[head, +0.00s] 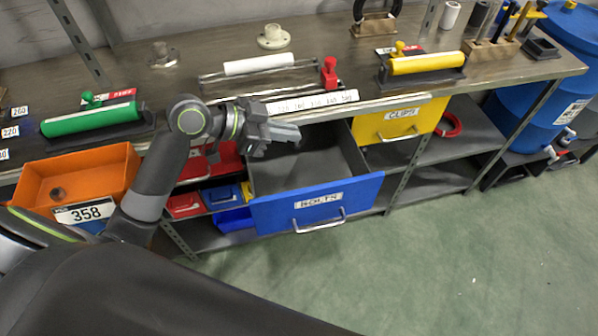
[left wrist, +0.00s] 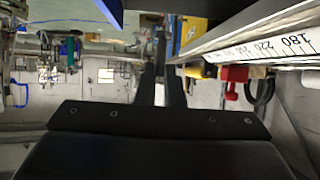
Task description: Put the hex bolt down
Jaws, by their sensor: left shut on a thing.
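My left gripper (head: 288,133) is above the open bolts drawer, near its back left part and just below the workbench's front edge. The drawer has a blue front (head: 275,217) with a label reading BOLTS and a grey inside. In the left wrist view my left gripper's dark fingers (left wrist: 162,78) stand close together. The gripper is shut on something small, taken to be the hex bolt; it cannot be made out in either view. The part of the drawer floor that I see looks bare. My right gripper is not in view.
The workbench (head: 212,56) carries a green roller (head: 88,119), a yellow roller (head: 420,63) and a ruler strip (head: 312,102). A yellow CLIPS drawer (head: 400,121) is right of the bolts drawer. An orange bin (head: 110,160) stands left, a blue barrel (head: 560,70) right.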

